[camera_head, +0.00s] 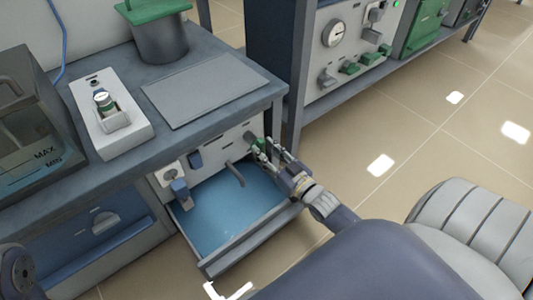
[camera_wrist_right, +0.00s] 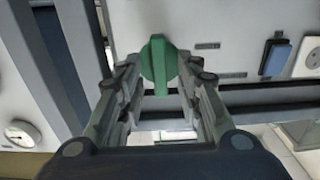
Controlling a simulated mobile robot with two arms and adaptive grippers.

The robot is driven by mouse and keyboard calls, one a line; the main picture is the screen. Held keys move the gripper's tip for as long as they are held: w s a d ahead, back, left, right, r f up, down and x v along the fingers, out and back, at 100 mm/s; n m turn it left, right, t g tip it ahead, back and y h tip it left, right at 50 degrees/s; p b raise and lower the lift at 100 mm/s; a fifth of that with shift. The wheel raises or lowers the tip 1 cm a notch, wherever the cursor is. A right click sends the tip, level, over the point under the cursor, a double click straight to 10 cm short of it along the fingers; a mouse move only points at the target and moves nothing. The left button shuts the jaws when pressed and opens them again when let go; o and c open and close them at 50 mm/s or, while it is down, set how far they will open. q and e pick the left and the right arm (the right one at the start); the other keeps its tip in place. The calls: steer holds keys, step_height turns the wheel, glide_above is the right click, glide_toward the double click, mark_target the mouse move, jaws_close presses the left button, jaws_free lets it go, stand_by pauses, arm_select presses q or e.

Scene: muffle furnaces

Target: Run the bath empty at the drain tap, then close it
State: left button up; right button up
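The green tap knob (camera_wrist_right: 158,62) is on the pale front panel (camera_head: 215,152), its grip bar upright in the right wrist view. In the head view the gripper partly hides the knob. A grey bent spout (camera_head: 236,174) sticks out of the panel above an open blue-floored basin (camera_head: 222,212). No stream shows clearly. A clear tank (camera_head: 30,125) with MAX and MIN marks stands on the bench at left, with bluish liquid low in it. My left gripper is out of view.
A blue switch (camera_head: 181,190) and a round white fitting (camera_head: 170,174) are left of the spout. A white device (camera_head: 108,125), a grey plate (camera_head: 210,88) and a green-lidded pot (camera_head: 160,40) stand on the bench. A gauge cabinet (camera_head: 330,60) stands close at right. Floor is free further right.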

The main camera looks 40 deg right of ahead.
jaws_close()
